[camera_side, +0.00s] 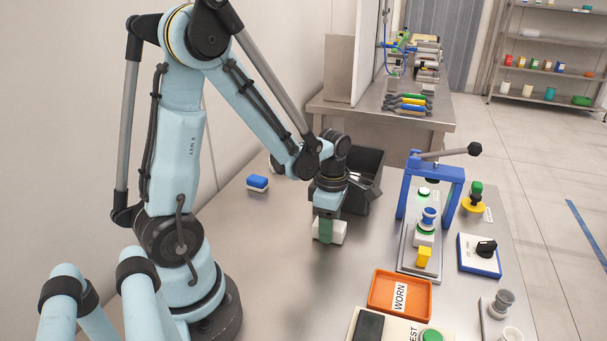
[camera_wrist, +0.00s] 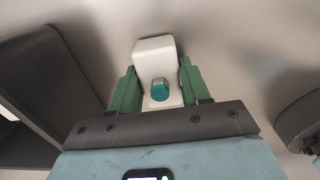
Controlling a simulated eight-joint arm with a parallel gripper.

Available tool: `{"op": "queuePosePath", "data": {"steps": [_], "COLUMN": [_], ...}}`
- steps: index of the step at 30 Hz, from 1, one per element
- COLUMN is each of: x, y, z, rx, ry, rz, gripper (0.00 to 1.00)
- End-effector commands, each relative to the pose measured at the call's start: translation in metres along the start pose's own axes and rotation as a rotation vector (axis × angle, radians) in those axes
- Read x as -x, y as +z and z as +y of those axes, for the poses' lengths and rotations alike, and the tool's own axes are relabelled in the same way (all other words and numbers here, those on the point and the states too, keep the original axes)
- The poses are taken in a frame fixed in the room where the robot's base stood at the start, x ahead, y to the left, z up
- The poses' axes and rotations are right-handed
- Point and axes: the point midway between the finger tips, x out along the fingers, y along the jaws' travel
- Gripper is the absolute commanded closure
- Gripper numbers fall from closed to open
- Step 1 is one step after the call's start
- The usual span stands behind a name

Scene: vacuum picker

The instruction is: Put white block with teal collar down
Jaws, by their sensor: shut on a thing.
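The white block with the teal collar (camera_wrist: 157,55) is between the green fingers of my gripper (camera_wrist: 155,88) in the wrist view. Its teal round part (camera_wrist: 160,91) faces the camera. In the side view my gripper (camera_side: 326,229) points down, shut on the white block (camera_side: 339,232), over the open metal table (camera_side: 275,265). The near finger hides part of the block, and the collar does not show there. The block is at or just above the table; I cannot tell whether it touches.
A dark bin (camera_side: 368,163) stands behind my gripper. A blue and white block (camera_side: 257,183) lies to the left. To the right are a blue-framed press (camera_side: 457,185), a yellow block (camera_side: 424,257) and an orange WORN tray (camera_side: 376,292). The table left of the tray is clear.

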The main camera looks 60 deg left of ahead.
Motion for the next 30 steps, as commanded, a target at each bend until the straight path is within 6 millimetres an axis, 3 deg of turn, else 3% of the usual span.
{"op": "queuePosePath", "data": {"steps": [11, 12, 16, 30], "x": [-0.0034, -0.0033, -0.0031, 0.0062], "y": [0.0002, 0.0002, 0.0001, 0.0001], "z": [0.0001, 0.0, 0.0, 0.0], "rx": [0.0, 0.0, 0.0, 0.0], "ry": [0.0, 0.0, 0.0, 0.0], "rz": [0.0, 0.0, 0.0, 0.0], "gripper": [0.86, 0.49, 0.29, 0.28]}}
